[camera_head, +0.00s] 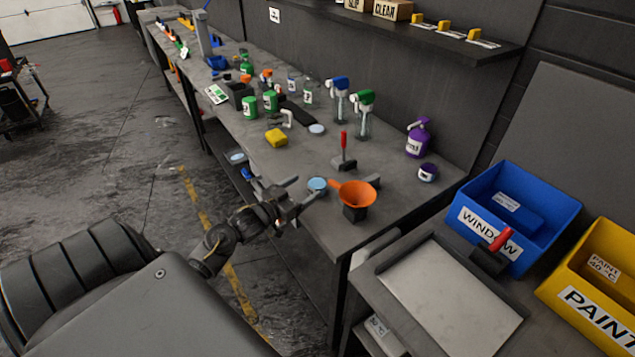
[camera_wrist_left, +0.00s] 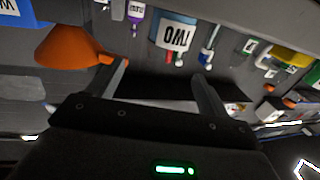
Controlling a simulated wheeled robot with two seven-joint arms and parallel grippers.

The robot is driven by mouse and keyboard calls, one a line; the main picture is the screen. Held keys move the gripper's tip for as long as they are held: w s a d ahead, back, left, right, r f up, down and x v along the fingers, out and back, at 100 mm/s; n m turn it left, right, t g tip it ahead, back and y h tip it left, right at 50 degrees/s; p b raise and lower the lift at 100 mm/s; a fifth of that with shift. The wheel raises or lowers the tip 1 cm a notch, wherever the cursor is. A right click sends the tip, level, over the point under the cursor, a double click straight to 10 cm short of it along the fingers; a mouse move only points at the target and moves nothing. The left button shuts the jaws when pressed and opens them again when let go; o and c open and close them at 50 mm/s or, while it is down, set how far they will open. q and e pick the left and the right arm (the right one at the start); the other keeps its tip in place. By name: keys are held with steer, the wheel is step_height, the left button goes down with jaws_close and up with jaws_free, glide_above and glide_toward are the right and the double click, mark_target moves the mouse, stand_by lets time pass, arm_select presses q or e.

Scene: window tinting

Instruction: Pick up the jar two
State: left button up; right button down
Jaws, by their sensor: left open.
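Jar two (camera_head: 318,185) has a light blue lid and stands near the front edge of the bench, left of the orange funnel. In the left wrist view the jar (camera_wrist_left: 174,33) shows its label upside down, beyond the gap between my fingers. My left gripper (camera_head: 301,191) is open and empty at the bench's front edge, just left of the jar. Its two spread fingers also show in the left wrist view (camera_wrist_left: 163,88). I see no contact with the jar. My right gripper is not in view.
The orange funnel (camera_head: 356,193) sits close right of the jar on a dark holder. A red-handled tool (camera_head: 344,143) stands behind. A yellow sponge (camera_head: 276,137), spray bottles (camera_head: 364,115) and a purple bottle (camera_head: 417,138) are farther back. Blue (camera_head: 520,217) and yellow (camera_head: 604,283) bins stand at right.

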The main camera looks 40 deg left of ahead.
mark_target(310, 183)
arm_select(q)
steer(key=shift+w, duration=0.35)
steer(key=w, duration=0.1)
steer(key=w+p, duration=0.1)
steer(key=w, duration=0.1)
steer(key=w+f+p, duration=0.1)
steer(key=w, duration=0.1)
steer(key=shift+s, duration=0.1)
steer(key=c, duration=1.1)
steer(key=shift+r, duration=0.1)
